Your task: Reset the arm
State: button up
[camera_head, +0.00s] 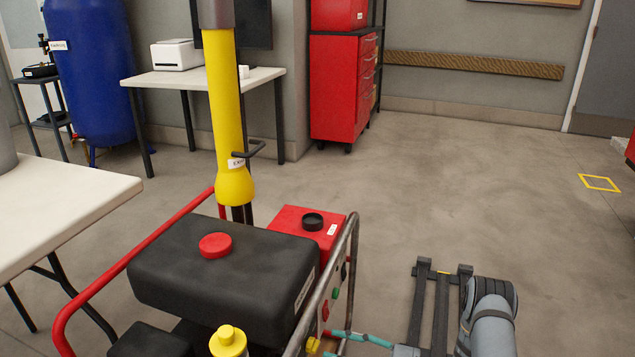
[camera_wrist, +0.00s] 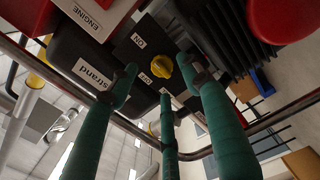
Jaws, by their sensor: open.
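My gripper (camera_head: 350,338) has teal fingers and sits low at the right side of the pump machine, pointing at its side panel. In the wrist view my gripper (camera_wrist: 160,80) is open, its fingers spread and nothing held between them. I cannot tell whether a finger touches the panel. My grey arm reaches in from the lower right in the head view.
The machine has a black tank (camera_head: 225,275) with a red cap, a red box (camera_head: 300,228) and a metal tube frame (camera_head: 345,250) close to my fingers. A yellow pipe (camera_head: 225,110) rises behind. A white table (camera_head: 60,205) stands left.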

aim_at(314, 344)
jog(key=v, duration=0.8)
jog(key=w+a+n+b, duration=0.1)
jog(key=a+n+b, duration=0.2)
jog(key=n, duration=0.3)
jog(key=w+a+n+b, duration=0.1)
jog(key=a+n+b, duration=0.3)
jog(key=n+b, duration=0.2)
jog(key=w+a+n+b, duration=0.1)
jog(key=a+n+b, duration=0.3)
jog(key=n+b, duration=0.1)
jog(key=shift+w+r+n, duration=0.2)
jog(key=shift+r+n, duration=0.1)
jog(key=shift+n, duration=0.3)
jog(key=shift+s+d+f, duration=0.1)
jog(key=shift+s+d, duration=0.05)
jog(key=shift+d, duration=0.15)
jog(key=shift+s, duration=0.1)
